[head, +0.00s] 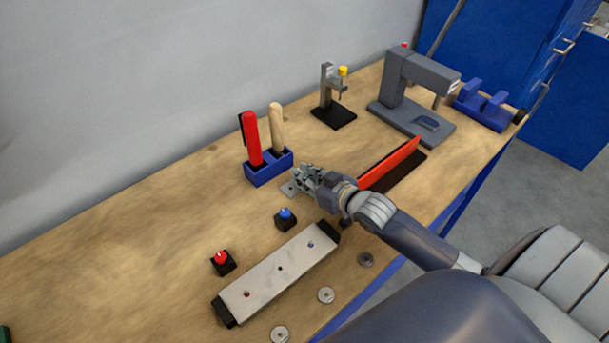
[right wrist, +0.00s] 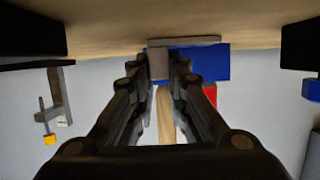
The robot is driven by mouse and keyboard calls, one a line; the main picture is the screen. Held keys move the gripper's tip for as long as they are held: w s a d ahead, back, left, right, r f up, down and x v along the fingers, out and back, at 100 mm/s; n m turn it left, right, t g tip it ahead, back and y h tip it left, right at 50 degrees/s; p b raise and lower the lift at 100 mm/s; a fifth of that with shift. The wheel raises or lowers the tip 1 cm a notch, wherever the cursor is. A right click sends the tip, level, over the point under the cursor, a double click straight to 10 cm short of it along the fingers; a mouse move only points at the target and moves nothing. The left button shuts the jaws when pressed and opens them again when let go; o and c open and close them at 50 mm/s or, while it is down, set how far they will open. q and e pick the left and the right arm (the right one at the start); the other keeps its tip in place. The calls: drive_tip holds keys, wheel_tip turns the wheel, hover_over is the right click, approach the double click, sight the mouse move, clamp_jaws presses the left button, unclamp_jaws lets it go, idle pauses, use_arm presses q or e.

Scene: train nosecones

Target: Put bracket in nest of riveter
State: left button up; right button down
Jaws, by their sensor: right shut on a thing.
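The bracket (head: 290,189) is a small grey metal piece at my right gripper (head: 303,179), in front of the blue tool holder. In the right wrist view the right gripper (right wrist: 161,66) is shut on the bracket (right wrist: 159,63), which shows as a grey plate between the fingertips. The fingers hide part of it. The riveter (head: 419,75) is a grey C-shaped machine at the back right, well apart from the gripper. My left gripper is not in view.
The blue holder (head: 268,174) with red and wooden handles stands just behind the gripper. A red bar (head: 393,163) lies to the right, before the riveter. A small press (head: 326,85) and blue fixture (head: 484,105) flank the riveter. A metal plate fixture (head: 280,272) lies in front.

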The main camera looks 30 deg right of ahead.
drive_tip(key=c, duration=1.6)
unclamp_jaws()
drive_tip(key=shift+o, duration=0.2)
drive_tip(key=shift+r, duration=0.1)
drive_tip(key=shift+s, duration=0.25)
drive_tip(key=b+v, duration=0.1)
drive_tip(key=v, duration=1)
drive_tip(key=shift+s+d+r, duration=0.1)
drive_tip(key=shift+s+r, duration=0.05)
drive_tip(key=shift+s, duration=0.05)
drive_tip(key=shift+r, duration=0.1)
